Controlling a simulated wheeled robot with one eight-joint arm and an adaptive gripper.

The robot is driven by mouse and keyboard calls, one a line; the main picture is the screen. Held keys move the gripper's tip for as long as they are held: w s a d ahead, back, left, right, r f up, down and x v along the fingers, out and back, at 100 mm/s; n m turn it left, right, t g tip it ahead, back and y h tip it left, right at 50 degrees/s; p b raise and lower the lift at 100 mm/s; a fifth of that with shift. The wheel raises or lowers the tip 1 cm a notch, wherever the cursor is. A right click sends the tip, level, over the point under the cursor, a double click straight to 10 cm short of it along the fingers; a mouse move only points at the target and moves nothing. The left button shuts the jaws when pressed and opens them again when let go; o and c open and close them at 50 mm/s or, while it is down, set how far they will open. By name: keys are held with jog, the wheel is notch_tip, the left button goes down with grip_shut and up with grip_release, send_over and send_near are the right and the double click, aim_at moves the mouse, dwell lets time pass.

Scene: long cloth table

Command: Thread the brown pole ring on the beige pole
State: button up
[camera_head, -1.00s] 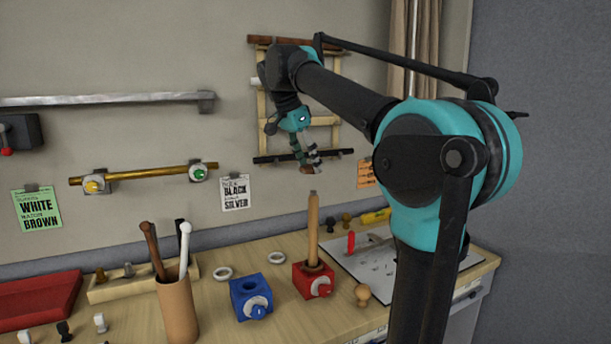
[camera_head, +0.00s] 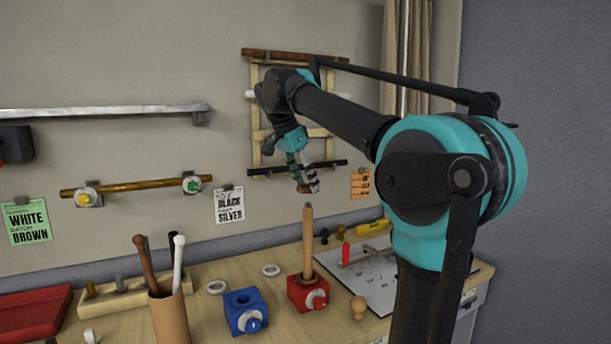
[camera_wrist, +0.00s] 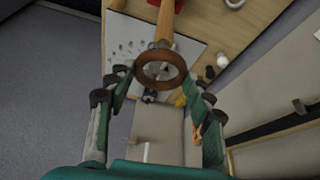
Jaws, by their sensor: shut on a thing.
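The beige pole (camera_head: 308,240) stands upright in a red block (camera_head: 297,293) on the wooden table. My gripper (camera_head: 305,187) is just above the pole's top in the head view. It is shut on the brown ring (camera_wrist: 160,85), which lies between the fingertips (camera_wrist: 159,76) in the wrist view. The ring shows only as a small brown bit in the head view. In the wrist view the pole (camera_wrist: 165,22) runs up from behind the ring's far rim. The ring appears apart from the pole, though the exact gap is hard to tell.
A blue block (camera_head: 245,312) and two pale rings (camera_head: 217,287) are left of the red block. A cup (camera_head: 172,318) holds a brown and a white baton. A wooden knob (camera_head: 357,308) stands at the right. A rack (camera_head: 256,130) hangs on the wall behind.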

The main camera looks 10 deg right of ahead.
aim_at(306, 203)
jog(key=shift+f, duration=3.35)
jog(key=o, duration=1)
jog(key=v, duration=1.2)
